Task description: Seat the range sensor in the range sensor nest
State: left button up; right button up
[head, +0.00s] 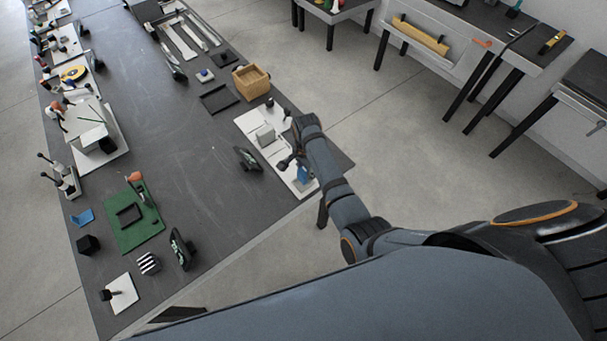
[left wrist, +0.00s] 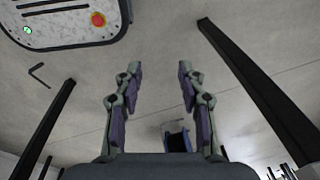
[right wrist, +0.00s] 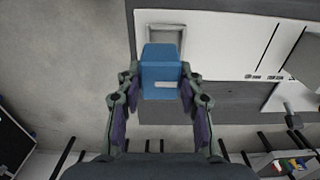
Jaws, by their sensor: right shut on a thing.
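The range sensor is a blue block with a pale stripe, seen in the right wrist view (right wrist: 161,74) and small in the head view (head: 302,174). My right gripper (right wrist: 160,80) is shut on its sides. In the right wrist view the nest (right wrist: 188,32), a pale square frame with a grey recess, lies just beyond the sensor on the white plate (right wrist: 222,50). The sensor overlaps the nest's near edge in the picture; contact cannot be told. In the head view my right gripper (head: 297,164) is over the plate's near end. My left gripper (left wrist: 160,78) is open and empty above the floor.
The white plate carries a grey block (head: 265,135) beside the gripper. A dark upright stand (head: 246,159) is left of the plate. A wooden box (head: 251,82) and a dark tray (head: 218,98) lie farther back. The green board (head: 150,231) is at left. The table's middle is clear.

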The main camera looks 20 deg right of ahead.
aim_at(303, 176)
jog(key=shift+w+a+f, duration=0.15)
jog(key=shift+a+f, duration=0.1)
jog(key=shift+f, duration=0.05)
notch_tip(303, 176, down, 3)
jog(key=shift+w+a+r, duration=0.1)
jog(key=shift+a, duration=0.05)
jog(key=shift+f, duration=0.5)
jog(key=o, duration=1.2)
jog(key=shift+c, duration=0.2)
pick_arm(q)
jog(key=shift+s+a+f, duration=0.15)
jog(key=shift+s, duration=0.5)
